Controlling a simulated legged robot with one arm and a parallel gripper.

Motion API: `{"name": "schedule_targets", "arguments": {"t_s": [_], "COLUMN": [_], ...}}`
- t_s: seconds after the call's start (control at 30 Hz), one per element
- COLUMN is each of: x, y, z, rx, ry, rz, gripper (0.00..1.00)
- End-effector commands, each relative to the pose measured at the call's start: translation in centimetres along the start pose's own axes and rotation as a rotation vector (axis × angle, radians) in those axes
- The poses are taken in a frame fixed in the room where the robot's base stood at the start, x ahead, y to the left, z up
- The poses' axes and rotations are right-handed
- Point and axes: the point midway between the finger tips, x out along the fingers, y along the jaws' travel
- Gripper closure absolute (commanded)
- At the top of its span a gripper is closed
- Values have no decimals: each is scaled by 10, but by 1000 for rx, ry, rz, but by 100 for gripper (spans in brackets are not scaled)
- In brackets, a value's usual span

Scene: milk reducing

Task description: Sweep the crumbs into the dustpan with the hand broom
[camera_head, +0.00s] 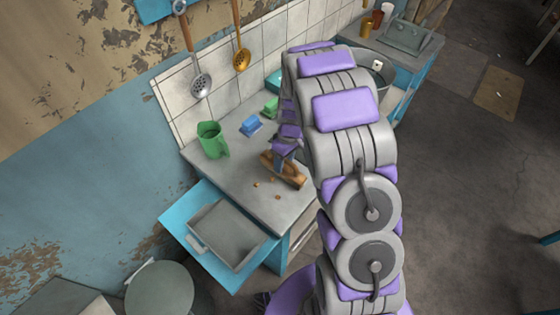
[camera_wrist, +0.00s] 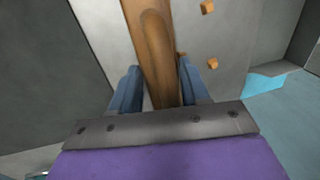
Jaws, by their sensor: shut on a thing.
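My gripper (camera_wrist: 160,90) is shut on the wooden handle of the hand broom (camera_wrist: 148,45). In the head view the broom (camera_head: 283,170) is at the counter surface, below my gripper, partly hidden by my arm. Small orange-brown crumbs (camera_head: 278,197) lie on the counter in front of the broom. Two crumbs (camera_wrist: 212,63) show to the right of the handle in the wrist view. A grey metal dustpan (camera_head: 225,235) rests on a light-blue surface just past the counter's front left edge. The broom's bristles cannot be made out clearly.
A green pitcher (camera_head: 212,140) stands on the counter (camera_head: 222,175) near the tiled wall. A blue block (camera_head: 250,126) and a green block (camera_head: 271,107) lie behind the broom. Ladles (camera_head: 201,84) hang on the wall. A round grey-green stool (camera_head: 160,290) stands below left.

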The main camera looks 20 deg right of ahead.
Motion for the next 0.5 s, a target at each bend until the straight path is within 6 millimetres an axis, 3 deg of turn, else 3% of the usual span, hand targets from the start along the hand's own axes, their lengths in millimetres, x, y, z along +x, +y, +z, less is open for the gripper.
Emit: {"name": "schedule_targets", "arguments": {"t_s": [0.17, 0.5], "x": [0, 5], "y": [-2, -25], "z": [-2, -6], "rx": [1, 0], "ry": [-2, -8], "rz": [3, 6], "gripper": [91, 91]}}
